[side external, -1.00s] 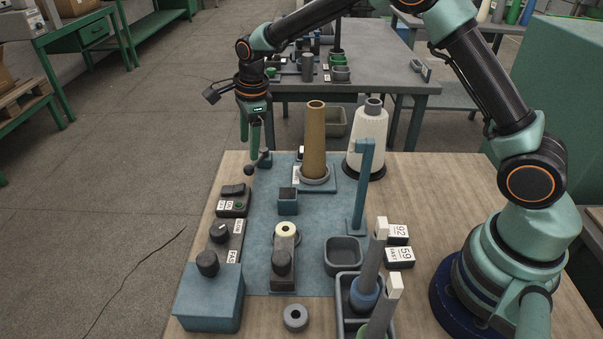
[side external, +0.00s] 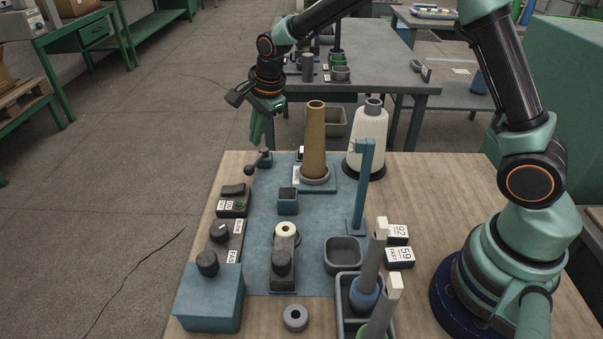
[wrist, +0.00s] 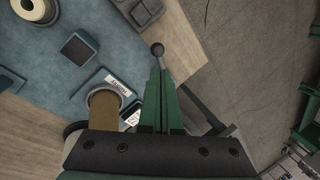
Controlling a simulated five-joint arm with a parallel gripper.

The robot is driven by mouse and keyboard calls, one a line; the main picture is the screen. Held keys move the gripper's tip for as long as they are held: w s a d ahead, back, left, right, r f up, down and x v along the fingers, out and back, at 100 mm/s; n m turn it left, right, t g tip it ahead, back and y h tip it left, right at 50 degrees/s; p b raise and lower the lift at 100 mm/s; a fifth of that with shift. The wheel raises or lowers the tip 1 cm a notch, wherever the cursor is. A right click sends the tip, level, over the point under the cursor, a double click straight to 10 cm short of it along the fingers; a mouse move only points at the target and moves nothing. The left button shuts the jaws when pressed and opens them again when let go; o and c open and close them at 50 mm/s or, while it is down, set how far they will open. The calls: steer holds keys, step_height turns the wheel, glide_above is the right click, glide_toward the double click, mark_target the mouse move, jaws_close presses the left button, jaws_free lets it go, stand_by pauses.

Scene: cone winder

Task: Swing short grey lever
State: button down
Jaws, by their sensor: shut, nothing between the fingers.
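The short grey lever (side external: 257,164) with a dark ball knob sits at the far left corner of the blue plate, its knob pointing to the left and front. In the wrist view the lever's ball knob (wrist: 157,48) shows just beyond the fingertips, with a short piece of its rod. My gripper (side external: 260,141) has green fingers, pressed together and tilted, just above and behind the lever. In the wrist view my gripper (wrist: 160,72) overlaps the lever rod and hides its pivot. I cannot tell whether the fingers touch it.
A brown cone (side external: 315,140) stands right of the lever, with a white yarn cone (side external: 367,140) beyond it. A blue post (side external: 362,190) rises further right. Switch boxes (side external: 233,201) line the left edge. Open floor lies left of the table.

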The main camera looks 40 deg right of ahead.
mark_target(256, 162)
steer(key=s+d+f+n+t, duration=0.35)
steer(key=s+n, duration=0.35)
steer(key=n, duration=0.4)
steer(key=shift+t, duration=0.45)
steer(key=shift+w+a+r+x, duration=0.1)
steer(key=shift+a+x, duration=0.2)
steer(key=shift+x, duration=1.3)
steer(key=shift+w+a+r+x, duration=0.1)
steer(key=shift+a+x, duration=0.2)
steer(key=shift+x, duration=1.3)
steer(key=shift+w+a+r+x, duration=0.1)
steer(key=shift+a+x, duration=0.15)
steer(key=shift+x, duration=1.3)
